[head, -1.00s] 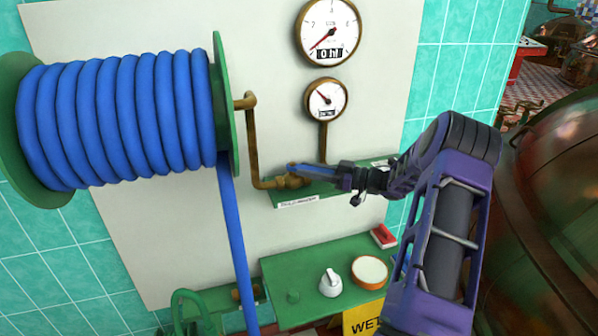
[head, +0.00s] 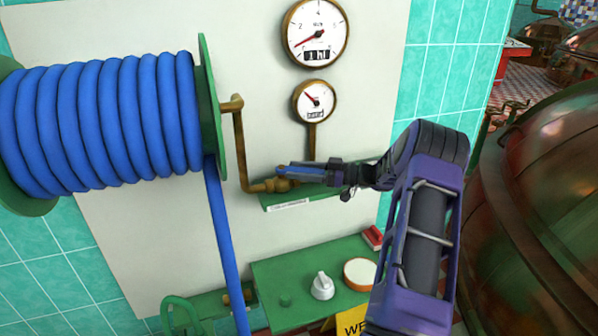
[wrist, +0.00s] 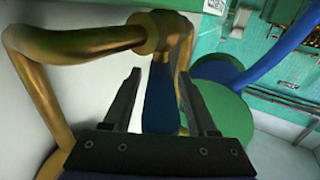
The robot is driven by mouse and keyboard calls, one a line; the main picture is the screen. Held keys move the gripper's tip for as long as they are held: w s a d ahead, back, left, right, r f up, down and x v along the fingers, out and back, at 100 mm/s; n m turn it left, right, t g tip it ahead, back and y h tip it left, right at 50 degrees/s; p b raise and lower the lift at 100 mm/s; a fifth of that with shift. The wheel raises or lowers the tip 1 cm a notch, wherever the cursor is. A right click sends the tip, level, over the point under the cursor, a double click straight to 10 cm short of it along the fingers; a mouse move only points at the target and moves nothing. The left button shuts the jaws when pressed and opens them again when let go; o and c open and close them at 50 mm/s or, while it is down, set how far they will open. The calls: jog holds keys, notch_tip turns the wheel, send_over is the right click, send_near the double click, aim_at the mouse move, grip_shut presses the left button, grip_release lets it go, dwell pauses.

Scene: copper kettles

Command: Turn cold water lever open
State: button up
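The blue cold water lever (wrist: 160,100) sticks out from a brass valve (wrist: 160,32) in the wrist view. My gripper (wrist: 160,74) has its two dark fingers on either side of the lever, with the right finger closer to it. Gaps show between fingers and lever, so the gripper is open around it and not clamped. In the head view the brass valve (head: 268,185) sits on the wall panel above a green ledge, and my gripper (head: 285,170) reaches it from the right. There the fingers and lever overlap, so contact is unclear.
A green reel (head: 207,110) with blue hose (head: 110,120) stands left. Two round gauges hang above the valve, an upper one (head: 315,32) and a lower one (head: 314,101). A green box (head: 300,268) with knobs is below. A large copper kettle (head: 535,210) stands right.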

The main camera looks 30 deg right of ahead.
jog(key=shift+s+d+f, duration=0.1)
jog(key=v, duration=1.7)
jog(key=shift+s+d+b, duration=0.1)
jog(key=shift+b, duration=0.3)
